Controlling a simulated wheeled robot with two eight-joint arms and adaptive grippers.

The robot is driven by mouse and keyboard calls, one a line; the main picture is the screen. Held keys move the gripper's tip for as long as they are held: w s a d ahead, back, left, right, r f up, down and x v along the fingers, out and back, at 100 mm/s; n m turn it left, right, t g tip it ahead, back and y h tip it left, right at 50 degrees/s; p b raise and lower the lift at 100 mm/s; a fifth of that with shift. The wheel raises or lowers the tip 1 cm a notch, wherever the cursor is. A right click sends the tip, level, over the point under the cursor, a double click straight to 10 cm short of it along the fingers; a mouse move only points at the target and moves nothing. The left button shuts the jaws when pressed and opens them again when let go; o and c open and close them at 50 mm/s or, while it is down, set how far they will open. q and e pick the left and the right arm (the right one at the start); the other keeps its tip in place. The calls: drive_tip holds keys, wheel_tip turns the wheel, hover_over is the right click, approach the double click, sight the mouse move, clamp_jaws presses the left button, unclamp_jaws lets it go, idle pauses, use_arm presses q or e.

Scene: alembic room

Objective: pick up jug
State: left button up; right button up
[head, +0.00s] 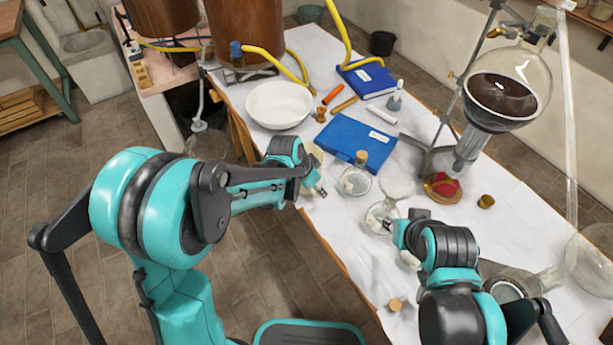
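No thing in view is plainly the jug; several clear glass vessels stand on the white-covered table. A clear vessel with a flared top (397,186) stands near the middle, and a round glass piece (374,218) is just below it. My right gripper (388,226) is right at this round piece; whether it touches or grips it is unclear. A small glass jar with a cork (354,182) stands to the left. My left gripper (319,186) is over the table's near edge, left of the jar, with nothing visible in it. Its finger opening is too small to judge.
A blue case (356,142), a white bowl (280,103) and a blue book (367,79) lie farther back. A metal stand holds a large glass flask (512,80) at right. Glassware (543,284) lies at lower right. A loose cork (395,304) is near the front edge.

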use_arm(q)
drive_tip(key=shift+x, duration=0.8)
drive_tip(key=shift+r, duration=0.15)
drive_tip(key=shift+c, duration=0.9)
clamp_jaws()
drive_tip(key=shift+r, duration=0.1)
